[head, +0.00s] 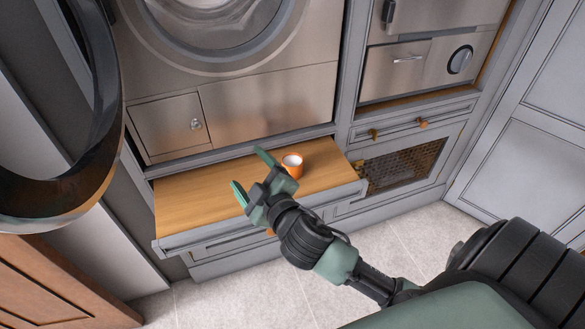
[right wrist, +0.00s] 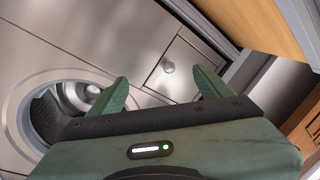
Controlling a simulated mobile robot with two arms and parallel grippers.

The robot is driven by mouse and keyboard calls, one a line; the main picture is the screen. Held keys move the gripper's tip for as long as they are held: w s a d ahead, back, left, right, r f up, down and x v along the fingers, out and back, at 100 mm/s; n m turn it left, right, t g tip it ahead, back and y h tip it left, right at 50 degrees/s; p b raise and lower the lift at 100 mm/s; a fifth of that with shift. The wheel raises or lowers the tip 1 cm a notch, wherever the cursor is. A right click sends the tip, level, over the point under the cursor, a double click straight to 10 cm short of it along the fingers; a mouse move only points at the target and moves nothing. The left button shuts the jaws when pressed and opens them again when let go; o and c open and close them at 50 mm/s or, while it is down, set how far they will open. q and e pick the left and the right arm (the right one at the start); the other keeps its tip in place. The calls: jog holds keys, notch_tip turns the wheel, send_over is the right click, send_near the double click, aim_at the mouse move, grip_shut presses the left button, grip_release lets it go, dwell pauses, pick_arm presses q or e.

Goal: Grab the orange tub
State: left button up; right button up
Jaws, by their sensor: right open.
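The orange tub (head: 293,164) stands upright on the wooden pull-out shelf (head: 190,200) below the washing machine, near its right part. It is a small round tub with a white inside. My right gripper (head: 252,172) is open and empty, just left of the tub in the head view. I cannot tell its exact height above the shelf. In the right wrist view the open fingers (right wrist: 164,90) have nothing between them, and the tub is not in that view. My left gripper is not in view.
The washing machine (head: 265,110) rises behind the shelf. A drawer with orange knobs (head: 422,123) and a mesh-fronted cabinet (head: 403,167) are to the right. A dark ring-shaped object (head: 105,110) blocks the upper left. Tiled floor (head: 240,300) lies in front.

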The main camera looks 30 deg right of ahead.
jog(key=w+a+r+n+g+y, duration=0.15)
jog(key=a+r+n+y, duration=0.25)
jog(key=a+n+y, duration=0.5)
jog(key=w+a+r+n+g+y, duration=0.1)
jog(key=w+a+r+n+y, duration=0.4)
jog(key=n, duration=0.7)
jog(key=n+g+h, duration=0.8)
jog(key=g+h, duration=0.2)
jog(key=h, duration=0.3)
send_near(292, 161)
jog(key=shift+s+a+f, duration=0.15)
jog(key=shift+s+a, duration=0.2)
jog(key=shift+s, duration=0.15)
jog(key=shift+s+a+f, duration=0.2)
jog(key=shift+s+a, duration=0.1)
jog(key=shift+s, duration=0.15)
jog(key=x, duration=0.2)
jog(key=p+x, duration=0.1)
jog(key=x, duration=0.4)
jog(key=shift+w+a+r, duration=0.1)
jog(key=shift+w+r, duration=0.05)
jog(key=shift+w, duration=0.2)
jog(key=c, duration=1.6)
